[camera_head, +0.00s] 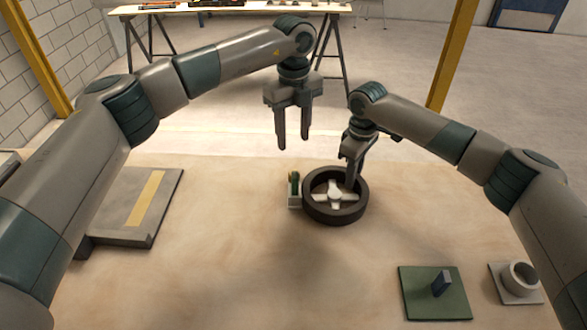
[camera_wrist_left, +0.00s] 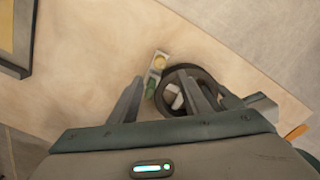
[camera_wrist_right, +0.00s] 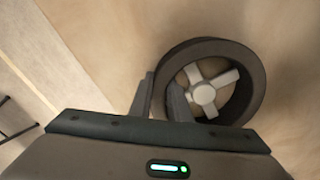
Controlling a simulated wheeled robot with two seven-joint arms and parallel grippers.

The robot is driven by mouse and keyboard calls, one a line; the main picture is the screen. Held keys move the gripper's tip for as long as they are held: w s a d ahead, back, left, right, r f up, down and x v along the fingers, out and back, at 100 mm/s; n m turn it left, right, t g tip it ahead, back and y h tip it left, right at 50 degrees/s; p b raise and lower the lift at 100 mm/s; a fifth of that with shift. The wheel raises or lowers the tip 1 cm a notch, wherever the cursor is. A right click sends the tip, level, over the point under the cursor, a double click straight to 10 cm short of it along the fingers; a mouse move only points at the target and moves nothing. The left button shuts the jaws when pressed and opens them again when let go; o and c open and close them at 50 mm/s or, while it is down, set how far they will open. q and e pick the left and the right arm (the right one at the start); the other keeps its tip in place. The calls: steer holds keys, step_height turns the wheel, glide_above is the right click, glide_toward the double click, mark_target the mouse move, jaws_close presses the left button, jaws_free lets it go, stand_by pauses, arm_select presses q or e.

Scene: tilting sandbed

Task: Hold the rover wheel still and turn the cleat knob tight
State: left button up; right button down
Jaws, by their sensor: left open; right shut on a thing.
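The rover wheel (camera_head: 335,216) is a dark ring with pale spokes, lying flat on the sand-coloured surface. It also shows in the left wrist view (camera_wrist_left: 208,76) and the right wrist view (camera_wrist_right: 255,80). My right gripper (camera_head: 350,178) is shut on the wheel's rim, one finger on each side of its wall in the right wrist view (camera_wrist_right: 159,80). The cleat knob (camera_head: 294,176), green with a yellowish part, stands on a small pale block at the wheel's left edge. The knob also shows in the left wrist view (camera_wrist_left: 151,87). My left gripper (camera_head: 293,142) is open and empty, above and behind the knob.
A grey plate with a yellow strip (camera_head: 147,198) lies at the left. A green plate with a dark upright block (camera_head: 420,302) and a pale base with a ring (camera_head: 516,292) lie at front right. The surface between them and the wheel is clear. A table (camera_head: 230,9) stands far behind.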

arm_select(q)
steer(key=shift+f, duration=0.15)
step_height(320, 180, down, 12)
steer(key=shift+r, duration=0.15)
stand_by(0.7)
steer(key=shift+c, duration=0.3)
steer(key=c, duration=1)
